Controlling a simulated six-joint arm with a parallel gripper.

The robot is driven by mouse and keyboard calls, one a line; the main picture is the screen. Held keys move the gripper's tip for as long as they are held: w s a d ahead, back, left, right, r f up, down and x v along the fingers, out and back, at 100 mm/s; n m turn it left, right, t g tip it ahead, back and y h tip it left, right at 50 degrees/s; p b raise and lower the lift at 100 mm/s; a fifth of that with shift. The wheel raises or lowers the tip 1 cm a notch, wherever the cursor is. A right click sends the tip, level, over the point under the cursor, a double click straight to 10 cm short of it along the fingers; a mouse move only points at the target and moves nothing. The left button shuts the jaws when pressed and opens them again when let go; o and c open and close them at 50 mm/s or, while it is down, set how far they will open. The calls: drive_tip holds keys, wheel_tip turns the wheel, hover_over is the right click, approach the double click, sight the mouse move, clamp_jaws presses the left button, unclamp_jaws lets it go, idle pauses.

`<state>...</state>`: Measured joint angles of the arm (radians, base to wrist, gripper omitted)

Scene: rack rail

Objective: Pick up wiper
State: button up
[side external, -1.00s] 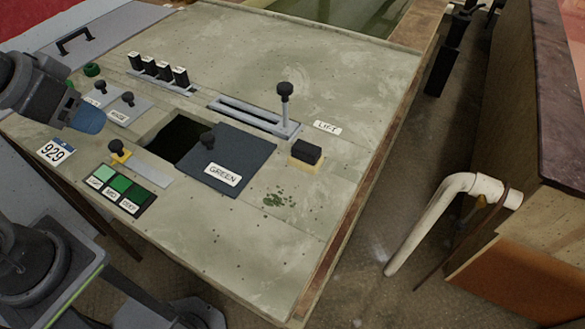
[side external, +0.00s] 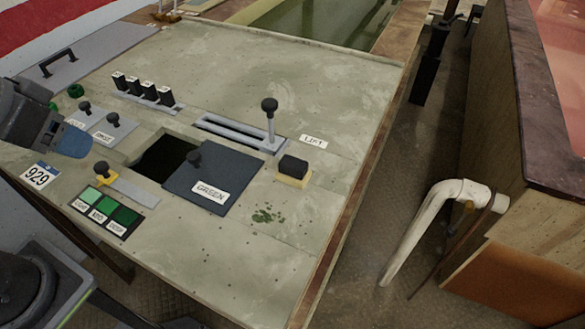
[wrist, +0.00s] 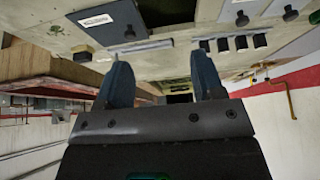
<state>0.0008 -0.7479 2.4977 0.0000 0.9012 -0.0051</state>
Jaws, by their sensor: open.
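The likely wiper is a small black block on a pale yellow base (side external: 293,170), lying on the worn grey-green panel right of the dark GREEN plate. It also shows in the wrist view as a small dark and yellow block (wrist: 82,53) at upper left. My gripper (side external: 75,143) is at the left edge of the side view, above the panel and well apart from the block. In the wrist view its two blue fingers (wrist: 160,70) are spread with nothing between them.
A lever (side external: 270,118) stands upright in a slotted rail (side external: 228,132) behind the block. The GREEN plate (side external: 218,180) has a knob, beside a dark square opening (side external: 163,158). Black switches (side external: 142,90) and a yellow-based knob (side external: 103,172) lie nearer my gripper. Panel right of the block is clear.

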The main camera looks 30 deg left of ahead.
drive_tip(key=w+d+r+n+g, duration=0.1)
drive_tip(key=w+d+r+n, duration=0.35)
drive_tip(key=w, duration=0.25)
drive_tip(key=n+g, duration=0.5)
drive_tip(key=n, duration=0.8)
hover_over(294, 162)
wheel_tip(294, 162, down, 4)
drive_tip(key=f, duration=0.1)
drive_tip(key=shift+n, duration=0.25)
wheel_tip(294, 162, down, 13)
drive_tip(key=shift+f, duration=0.15)
drive_tip(key=c, duration=1)
